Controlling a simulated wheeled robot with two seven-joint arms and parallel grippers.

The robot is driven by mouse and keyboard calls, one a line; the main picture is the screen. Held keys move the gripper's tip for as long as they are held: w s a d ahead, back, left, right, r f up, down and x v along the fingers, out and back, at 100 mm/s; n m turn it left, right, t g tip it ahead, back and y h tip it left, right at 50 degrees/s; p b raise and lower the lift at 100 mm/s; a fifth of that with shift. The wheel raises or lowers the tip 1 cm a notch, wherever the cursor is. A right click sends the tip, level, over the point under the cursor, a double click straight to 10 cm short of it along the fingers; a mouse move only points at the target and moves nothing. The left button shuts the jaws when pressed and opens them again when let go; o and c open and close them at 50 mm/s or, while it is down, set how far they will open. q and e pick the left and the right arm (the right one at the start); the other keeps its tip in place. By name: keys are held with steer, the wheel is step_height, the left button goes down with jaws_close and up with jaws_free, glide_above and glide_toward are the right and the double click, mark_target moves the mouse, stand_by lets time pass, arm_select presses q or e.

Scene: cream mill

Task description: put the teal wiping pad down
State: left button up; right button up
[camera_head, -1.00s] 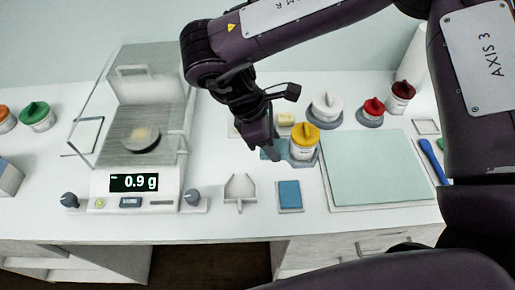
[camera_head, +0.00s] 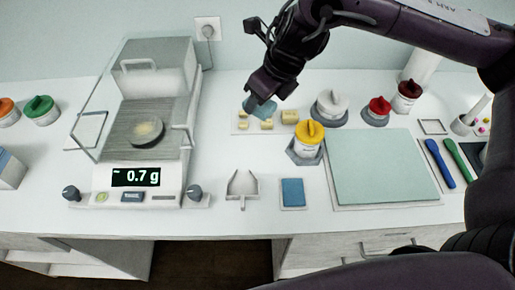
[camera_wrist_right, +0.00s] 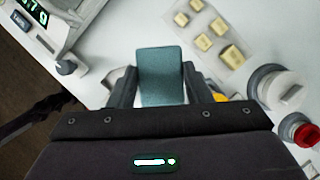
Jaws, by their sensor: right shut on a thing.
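The teal wiping pad (camera_head: 259,108) is held between the fingers of my right gripper (camera_head: 264,98), above the white plate with the yellow blocks at the back of the bench. In the right wrist view the pad (camera_wrist_right: 162,78) sticks out ahead between the two dark fingers (camera_wrist_right: 160,90), which are shut on it. The pad appears raised off the bench, though its exact height is hard to tell. My left gripper is not in view.
A balance (camera_head: 143,178) reading 0.7 g, with glass panels, stands at left. A yellow-lidded jar (camera_head: 309,143) is close by on the right, with a white-lidded jar (camera_head: 331,107) behind. A blue pad (camera_head: 293,192) and a green mat (camera_head: 379,165) lie in front. Clear bench surrounds the grey scoop holder (camera_head: 242,187).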

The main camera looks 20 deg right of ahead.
steer(key=n, duration=0.2)
steer(key=w+r+n+g+y, duration=0.1)
steer(key=n, duration=0.1)
steer(key=shift+w+d, duration=0.1)
steer(key=shift+w, duration=0.05)
steer(key=n, duration=0.2)
steer(key=w+r+n+g, duration=0.1)
steer(key=n, duration=0.1)
steer(key=shift+d+g+y, duration=0.1)
steer(key=shift+g+y, duration=0.2)
steer(key=shift+y, duration=0.1)
step_height(320, 180, down, 15)
steer(key=shift+r, duration=0.15)
steer(key=shift+f+p, duration=0.55)
steer(key=shift+f, duration=2)
steer(key=o, duration=0.9)
steer(key=shift+d+r, duration=0.1)
steer(key=shift+r, duration=0.05)
